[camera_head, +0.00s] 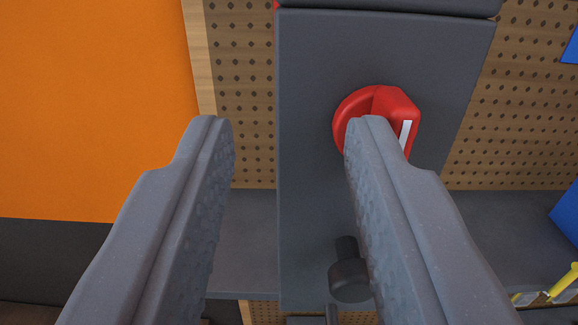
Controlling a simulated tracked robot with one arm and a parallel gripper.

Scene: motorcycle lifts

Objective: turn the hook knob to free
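The red hook knob (388,100) is on the upper part of a dark grey panel (308,90), right of the picture's middle. It has a round base and a raised grip with a white mark (405,136) on its right side. My gripper (288,120) is open, with nothing between its two grey fingers. The right fingertip overlaps the knob's lower left part in the picture. I cannot tell whether it touches.
A black cylindrical knob (349,276) sticks out low on the panel, beside the right finger. Pegboard (530,100) is behind on both sides. A grey shelf (245,240) runs behind the panel. A large orange panel (95,100) fills the left. Blue and yellow items (562,282) are at the right edge.

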